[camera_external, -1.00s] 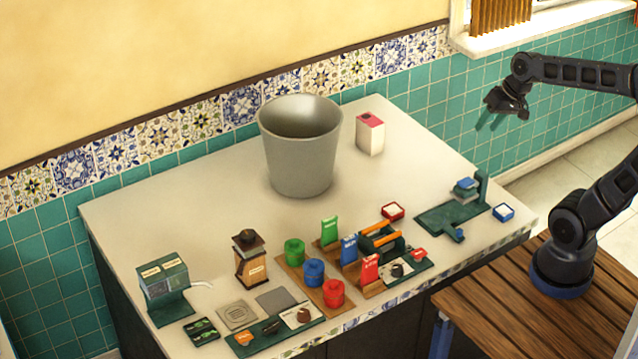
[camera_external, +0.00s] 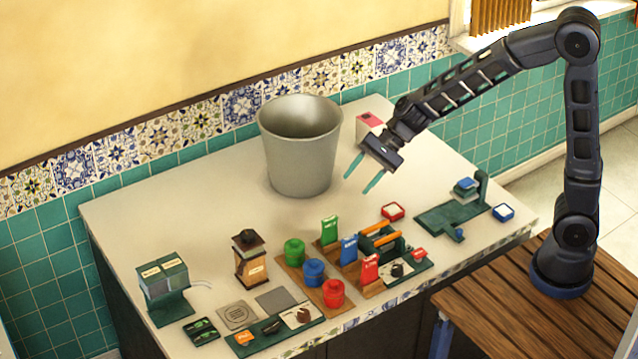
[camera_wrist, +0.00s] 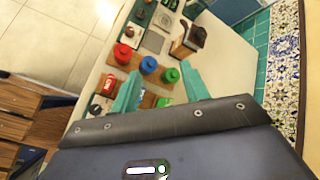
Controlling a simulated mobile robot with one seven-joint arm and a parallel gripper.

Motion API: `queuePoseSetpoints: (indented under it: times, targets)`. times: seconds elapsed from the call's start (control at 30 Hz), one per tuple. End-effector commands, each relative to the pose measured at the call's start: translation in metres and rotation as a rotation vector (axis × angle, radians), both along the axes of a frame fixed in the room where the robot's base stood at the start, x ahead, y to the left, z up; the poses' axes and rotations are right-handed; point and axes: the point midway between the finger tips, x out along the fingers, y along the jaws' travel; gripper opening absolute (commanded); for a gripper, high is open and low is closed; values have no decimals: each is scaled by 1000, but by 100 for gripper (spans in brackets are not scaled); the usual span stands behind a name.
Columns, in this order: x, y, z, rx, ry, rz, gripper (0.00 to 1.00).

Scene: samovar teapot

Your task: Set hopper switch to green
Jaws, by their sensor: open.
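My gripper (camera_external: 358,184) is open and empty, in the air above the counter, right of the grey bucket; its teal fingers also show in the wrist view (camera_wrist: 160,72). I cannot tell for sure which part is the hopper switch. A dark green panel (camera_external: 263,340) at the counter's front edge carries an orange label, a small black lever and a white plate with a brown knob. A small dark box (camera_external: 201,330) with green marks lies left of it. A green two-part box on a stand (camera_external: 163,279), perhaps the hopper, is behind these. My gripper is far from all of them.
The grey bucket (camera_external: 300,160) stands tall at the back. Red (camera_external: 333,293), blue (camera_external: 314,272) and green (camera_external: 294,252) canisters and a wooden grinder (camera_external: 250,262) stand between my gripper and the panel. The counter (camera_external: 150,215) is clear at left back.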

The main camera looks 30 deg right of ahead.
Motion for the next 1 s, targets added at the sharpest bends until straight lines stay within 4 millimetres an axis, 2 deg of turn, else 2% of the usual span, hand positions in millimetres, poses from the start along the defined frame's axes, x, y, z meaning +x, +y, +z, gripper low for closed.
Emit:
queuePoseSetpoints:
  times: [0.03,0.2,0.5,0.6,0.7,0.8,1.0]
  targets:
    - [-3,20,-14,5,46,-23,45]
    - [-10,77,-55,19,188,-131,45]
    - [-41,163,-143,-3,418,-340,45]
    - [-53,183,-170,-18,475,-401,45]
    - [-62,196,-189,-28,515,-448,45]
    - [-68,203,-201,-34,537,-476,45]
    - [-71,211,-211,-38,547,-488,45]
